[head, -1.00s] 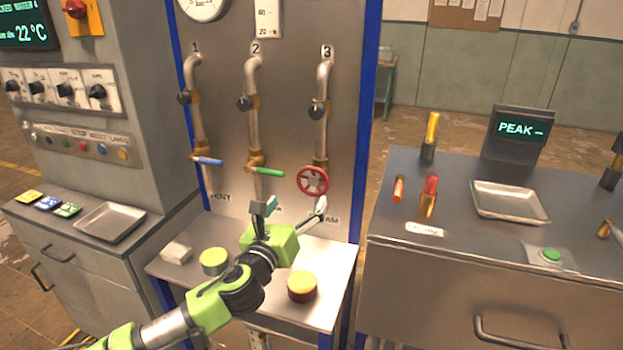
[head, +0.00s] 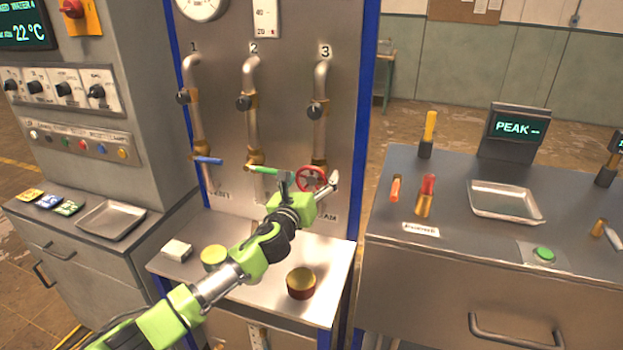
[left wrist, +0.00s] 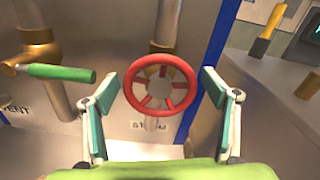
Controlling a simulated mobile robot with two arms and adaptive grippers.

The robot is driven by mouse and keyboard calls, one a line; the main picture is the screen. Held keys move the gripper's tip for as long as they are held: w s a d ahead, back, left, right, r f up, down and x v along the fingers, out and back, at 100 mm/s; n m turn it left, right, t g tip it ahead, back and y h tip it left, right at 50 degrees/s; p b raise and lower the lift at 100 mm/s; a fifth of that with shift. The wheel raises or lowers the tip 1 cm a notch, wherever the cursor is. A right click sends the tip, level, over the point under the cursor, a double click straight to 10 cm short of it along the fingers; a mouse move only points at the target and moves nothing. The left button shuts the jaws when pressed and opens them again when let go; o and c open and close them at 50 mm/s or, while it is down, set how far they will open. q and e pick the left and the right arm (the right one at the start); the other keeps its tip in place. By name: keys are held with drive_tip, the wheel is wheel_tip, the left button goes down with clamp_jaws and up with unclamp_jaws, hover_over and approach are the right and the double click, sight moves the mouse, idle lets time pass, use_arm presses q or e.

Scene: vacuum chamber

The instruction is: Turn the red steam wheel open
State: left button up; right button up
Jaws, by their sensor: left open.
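The red steam wheel (head: 311,178) is on pipe 3 of the upright metal panel (head: 290,100). In the left wrist view the red wheel (left wrist: 161,84) faces me, above a partly covered label on the panel. My left gripper (head: 309,182) is open in front of the wheel, and its body covers the wheel's lower part in the head view. In the left wrist view its two fingers (left wrist: 161,100) stand to the left and right of the wheel, with gaps between each finger and the rim. My right gripper is not in view.
A green lever (head: 266,170) on pipe 2 is close left of the wheel, and a blue lever (head: 208,160) is on pipe 1. Below, a shelf (head: 240,305) holds a white block (head: 176,250) and two round tins. A metal bench (head: 450,260) stands on the right.

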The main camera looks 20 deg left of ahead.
use_arm(q)
drive_tip(key=c, duration=1.1)
